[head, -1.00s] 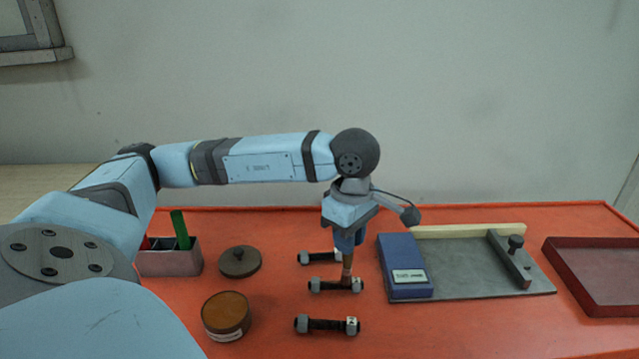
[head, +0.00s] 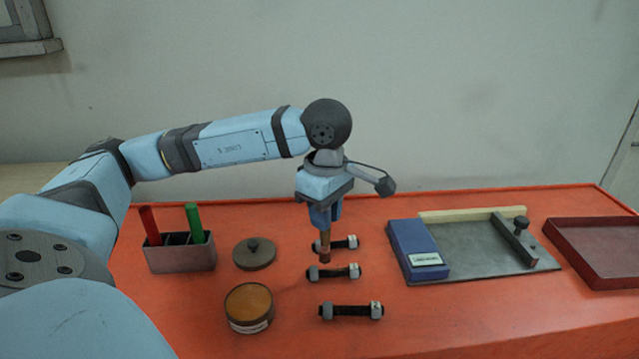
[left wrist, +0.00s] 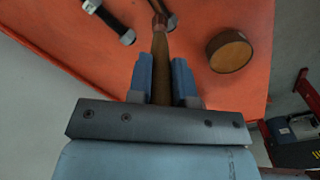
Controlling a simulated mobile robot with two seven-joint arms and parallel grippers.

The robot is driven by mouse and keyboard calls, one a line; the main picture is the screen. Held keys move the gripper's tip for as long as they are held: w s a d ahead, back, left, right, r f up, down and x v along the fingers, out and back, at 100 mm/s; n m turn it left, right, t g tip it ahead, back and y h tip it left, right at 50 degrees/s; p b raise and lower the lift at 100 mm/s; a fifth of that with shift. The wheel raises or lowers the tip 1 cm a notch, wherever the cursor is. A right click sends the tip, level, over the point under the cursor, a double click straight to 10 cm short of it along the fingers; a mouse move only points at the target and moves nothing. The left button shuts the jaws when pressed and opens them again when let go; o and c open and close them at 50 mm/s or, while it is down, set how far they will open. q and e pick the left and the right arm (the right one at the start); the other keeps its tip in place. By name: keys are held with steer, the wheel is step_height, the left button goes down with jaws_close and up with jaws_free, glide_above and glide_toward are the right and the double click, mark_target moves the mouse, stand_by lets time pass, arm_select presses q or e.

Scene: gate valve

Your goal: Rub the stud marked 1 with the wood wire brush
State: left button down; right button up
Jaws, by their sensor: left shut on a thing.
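My left gripper (head: 325,222) is shut on the wood wire brush (head: 325,247), whose brown handle points down. In the left wrist view the brush (left wrist: 160,65) runs out from between the fingers (left wrist: 161,78). Three dark studs with grey end nuts lie on the red bench: a back stud (head: 346,243), a middle stud (head: 342,272) and a front stud (head: 348,311). The brush's lower end is at the middle stud's left part, just behind or above it; I cannot tell whether it touches. The number marks are too small to read surely. My right gripper is out of view.
A grey holder (head: 182,258) with red and green sticks stands left. A round lid (head: 254,254) and an amber-topped tin (head: 249,305) lie left of the studs. Right are a blue box (head: 413,248), a grey plate (head: 475,255) and a dark red tray (head: 600,255).

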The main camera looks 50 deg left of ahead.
arm_select(q)
step_height(320, 180, up, 4)
steer(key=shift+d+p, duration=0.1)
steer(key=shift+p, duration=0.85)
steer(key=shift+r+p, duration=0.4)
steer(key=shift+r, duration=0.45)
steer(key=shift+w, duration=0.1)
